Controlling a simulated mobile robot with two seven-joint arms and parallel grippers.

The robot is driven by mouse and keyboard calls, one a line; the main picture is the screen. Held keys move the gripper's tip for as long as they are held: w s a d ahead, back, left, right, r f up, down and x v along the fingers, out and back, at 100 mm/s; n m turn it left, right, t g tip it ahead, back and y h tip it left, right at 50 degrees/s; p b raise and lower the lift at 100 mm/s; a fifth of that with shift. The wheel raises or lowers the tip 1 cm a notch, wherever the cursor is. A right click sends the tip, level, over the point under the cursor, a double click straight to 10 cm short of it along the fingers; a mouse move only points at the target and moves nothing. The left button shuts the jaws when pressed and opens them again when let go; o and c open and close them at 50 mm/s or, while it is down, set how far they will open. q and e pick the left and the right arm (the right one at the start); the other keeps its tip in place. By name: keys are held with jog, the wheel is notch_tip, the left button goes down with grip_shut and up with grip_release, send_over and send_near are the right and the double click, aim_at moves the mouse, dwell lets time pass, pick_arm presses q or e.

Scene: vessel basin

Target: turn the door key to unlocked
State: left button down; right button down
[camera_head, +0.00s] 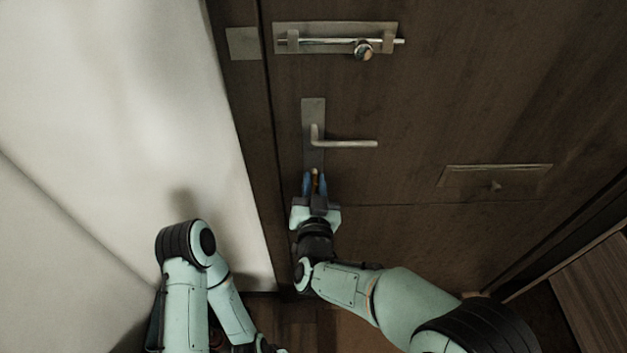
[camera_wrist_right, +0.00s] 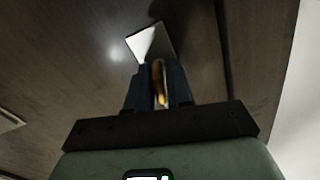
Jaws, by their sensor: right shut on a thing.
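The dark wooden door (camera_head: 440,100) fills most of the head view. A metal lock plate (camera_head: 313,108) with a lever handle (camera_head: 345,143) is on its left side. The brass-coloured door key (camera_head: 315,176) shows just below the handle, between the fingers of my right gripper (camera_head: 315,183). The fingers are shut on the key; it also shows in the right wrist view (camera_wrist_right: 159,82), between the dark fingers. The keyhole is hidden, and I cannot tell the key's turn angle. My left arm is at the lower left; its gripper is mostly out of sight at the bottom edge.
A sliding bolt (camera_head: 335,41) with a round knob is above the handle, with a small plate (camera_head: 243,43) on the frame beside it. A letter flap (camera_head: 495,180) is to the right. A pale wall (camera_head: 110,100) stands at the left.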

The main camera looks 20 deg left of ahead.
jog(key=shift+n+p, duration=0.35)
jog(key=shift+n, duration=0.85)
jog(key=c, duration=1.2)
grip_release()
jog(key=shift+s, duration=0.15)
jog(key=v, duration=1.3)
jog(key=shift+b, duration=0.3)
jog(key=shift+d, duration=0.1)
